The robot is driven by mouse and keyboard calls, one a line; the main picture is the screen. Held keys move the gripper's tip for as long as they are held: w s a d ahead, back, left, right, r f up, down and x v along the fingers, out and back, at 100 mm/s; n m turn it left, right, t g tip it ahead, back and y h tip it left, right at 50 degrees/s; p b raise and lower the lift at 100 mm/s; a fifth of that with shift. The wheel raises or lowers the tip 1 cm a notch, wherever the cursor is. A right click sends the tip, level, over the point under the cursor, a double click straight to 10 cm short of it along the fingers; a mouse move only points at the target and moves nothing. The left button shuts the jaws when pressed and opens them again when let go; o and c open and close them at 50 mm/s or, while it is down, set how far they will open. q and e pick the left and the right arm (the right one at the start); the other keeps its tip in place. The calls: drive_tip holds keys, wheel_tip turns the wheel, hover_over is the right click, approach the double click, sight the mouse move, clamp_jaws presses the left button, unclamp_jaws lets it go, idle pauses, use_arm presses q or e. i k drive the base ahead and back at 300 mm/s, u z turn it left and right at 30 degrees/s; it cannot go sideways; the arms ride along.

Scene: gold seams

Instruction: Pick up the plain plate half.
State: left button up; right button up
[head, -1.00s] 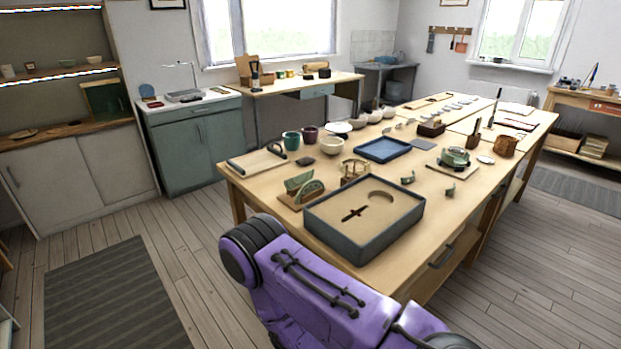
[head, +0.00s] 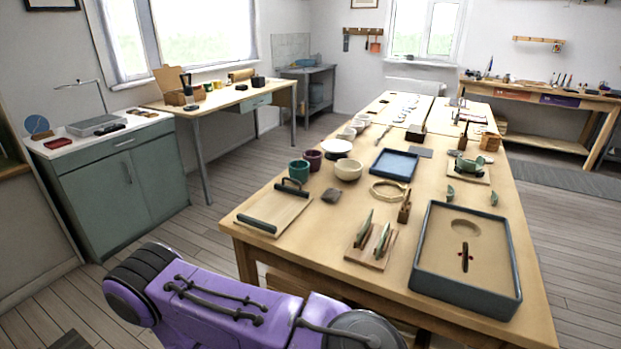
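Two green plate halves stand upright in a wooden rack (head: 368,258) near the front edge of the long table. One half (head: 364,229) is on the left and the other half (head: 382,239) is on the right. Both are seen nearly edge-on, so I cannot tell which one is plain. Neither of my grippers is in view. A purple part of my own arm fills the bottom left, in front of the table, and no fingers show on it.
A grey-rimmed tray (head: 421,252) with a sand-coloured bed lies right of the rack. A wooden board (head: 275,209) with dark handles lies to the left. Behind are a blue tray (head: 394,164), cups and bowls. Bare tabletop (head: 320,240) lies between board and rack.

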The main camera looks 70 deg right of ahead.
sight(362, 232)
drive_tip(key=i, duration=0.35)
drive_tip(key=z, duration=3.5)
